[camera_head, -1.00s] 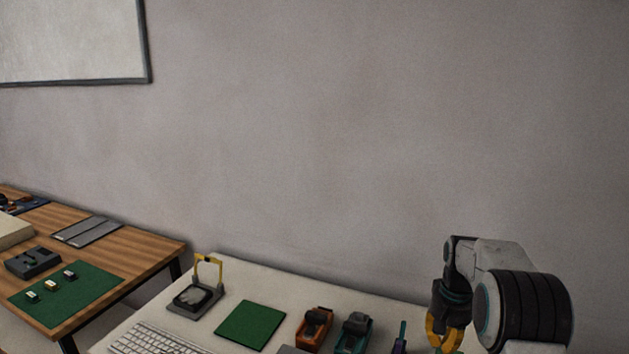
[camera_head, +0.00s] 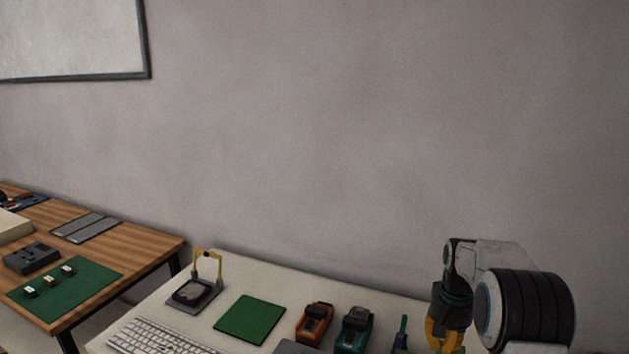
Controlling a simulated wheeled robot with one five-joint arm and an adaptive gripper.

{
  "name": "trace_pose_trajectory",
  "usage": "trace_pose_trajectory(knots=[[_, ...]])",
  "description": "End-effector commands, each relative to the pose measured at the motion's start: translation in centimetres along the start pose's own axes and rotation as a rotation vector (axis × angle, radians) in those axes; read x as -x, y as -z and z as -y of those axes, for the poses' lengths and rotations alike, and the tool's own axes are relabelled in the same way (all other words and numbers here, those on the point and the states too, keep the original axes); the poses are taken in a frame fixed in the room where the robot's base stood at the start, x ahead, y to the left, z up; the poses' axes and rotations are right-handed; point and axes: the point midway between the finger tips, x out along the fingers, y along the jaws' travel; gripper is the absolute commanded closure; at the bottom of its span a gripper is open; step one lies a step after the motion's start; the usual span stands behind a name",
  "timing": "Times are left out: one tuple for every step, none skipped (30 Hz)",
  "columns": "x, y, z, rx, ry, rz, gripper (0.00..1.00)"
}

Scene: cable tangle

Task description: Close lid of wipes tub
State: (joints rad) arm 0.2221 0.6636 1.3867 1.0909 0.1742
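I cannot make out a wipes tub or its lid in this view. My gripper (camera_head: 443,338) hangs at the lower right with its yellow fingers pointing down, over or near the right part of the white table (camera_head: 270,282). The lower tips are close to the bottom edge of the picture, and I cannot tell how far apart they are. I see nothing clearly held in it.
A wooden table (camera_head: 145,243) stands left. A wall rises behind.

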Motion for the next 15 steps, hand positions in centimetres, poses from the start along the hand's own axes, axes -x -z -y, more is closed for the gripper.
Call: trace_pose_trajectory(knots=[[-0.1,-0.2,0.0,0.0,0.0,0.0,1.0],[-0.1,-0.3,0.0,0.0,0.0,0.0,1.0],[-0.1,-0.5,0.0,0.0,0.0,0.0,1.0],[-0.1,-0.6,0.0,0.0,0.0,0.0,1.0],[0.0,-0.7,0.0,0.0,0.0,0.0,1.0],[0.0,-0.8,0.0,0.0,0.0,0.0,1.0],[0.0,-0.9,0.0,0.0,0.0,0.0,1.0],[0.0,-1.0,0.0,0.0,0.0,0.0,1.0],[0.0,-1.2,0.0,0.0,0.0,0.001,1.0],[0.0,-1.3,0.0,0.0,0.0,0.001,1.0],[0.0,-1.4,0.0,0.001,0.0,0.001,1.0],[0.0,-1.5,0.0,0.001,0.0,0.001,1.0],[0.0,-1.6,0.0,0.001,0.0,0.001,1.0],[0.0,-1.8,0.0,0.001,0.0,0.002,1.0],[0.0,-1.9,0.0,0.001,0.0,0.003,1.0]])
